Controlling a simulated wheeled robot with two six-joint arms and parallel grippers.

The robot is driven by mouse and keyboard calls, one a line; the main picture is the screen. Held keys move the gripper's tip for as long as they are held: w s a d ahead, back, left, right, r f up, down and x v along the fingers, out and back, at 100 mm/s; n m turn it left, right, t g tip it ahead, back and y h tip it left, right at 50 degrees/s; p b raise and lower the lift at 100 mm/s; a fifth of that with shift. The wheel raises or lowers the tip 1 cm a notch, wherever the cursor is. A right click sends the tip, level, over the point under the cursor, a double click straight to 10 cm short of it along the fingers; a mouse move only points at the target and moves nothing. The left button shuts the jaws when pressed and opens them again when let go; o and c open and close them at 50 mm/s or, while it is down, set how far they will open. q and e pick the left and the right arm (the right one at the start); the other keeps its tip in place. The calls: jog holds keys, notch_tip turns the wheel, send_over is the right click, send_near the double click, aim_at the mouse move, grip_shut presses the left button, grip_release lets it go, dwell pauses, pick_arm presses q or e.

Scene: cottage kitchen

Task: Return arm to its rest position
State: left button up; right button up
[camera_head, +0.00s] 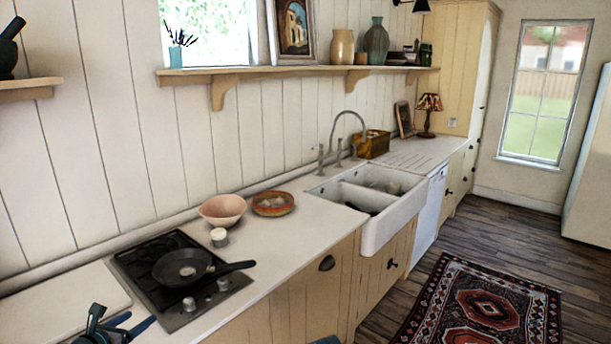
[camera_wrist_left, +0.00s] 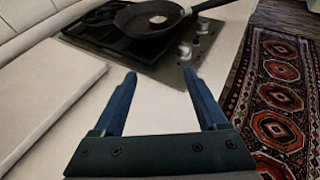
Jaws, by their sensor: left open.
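My left gripper (camera_head: 133,322) is at the bottom left of the head view, over the counter just in front of the hob. In the left wrist view its two blue fingers (camera_wrist_left: 160,100) are wide apart with nothing between them. Beyond the fingertips is the hob (camera_wrist_left: 120,40) with a black frying pan (camera_wrist_left: 132,22) on it. A small pale round item (camera_wrist_left: 157,18) lies in the pan. My right gripper is not in view; a small dark blue part shows at the bottom edge of the head view, but I cannot tell what it is.
The hob (camera_head: 165,314) has a frying pan (camera_head: 184,267) on it, its handle pointing right. A pale board (camera_head: 55,310) lies left of it. A pink bowl (camera_head: 222,212), an orange bowl (camera_head: 273,207) and a small white pot (camera_head: 219,238) stand behind. The sink (camera_head: 378,238) is farther right.

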pick_arm(q)
jog(key=d+m, duration=0.1)
jog(key=d, duration=0.1)
jog(key=d+f+m+h, duration=0.1)
jog(key=d, duration=0.1)
jog(key=shift+w+f+m+g, duration=0.2)
jog(key=shift+m+g, duration=0.1)
jog(key=shift+g, duration=0.1)
jog(key=s+d+f+m+g+h, duration=0.15)
jog(key=d+f+m+g, duration=0.25)
jog(key=d+m, duration=0.6)
jog(key=s+d+f+m+g+h, duration=0.1)
jog(key=s+d+f+m+g, duration=0.25)
jog(key=d+m, duration=0.6)
jog(key=s+d+f+m+g+y, duration=0.2)
jog(key=s+d+m, duration=0.3)
jog(key=m, duration=0.3)
jog(key=s+d+f+m+g+y, duration=0.2)
jog(key=s+d+m+g+y, duration=0.1)
jog(key=s+d+m, duration=0.3)
jog(key=shift+s+d+f+m+y, duration=0.25)
jog(key=shift+d+m+y, duration=0.5)
jog(key=shift+d+m, duration=0.3)
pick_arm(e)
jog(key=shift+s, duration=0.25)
pick_arm(q)
jog(key=shift+w+a, duration=0.1)
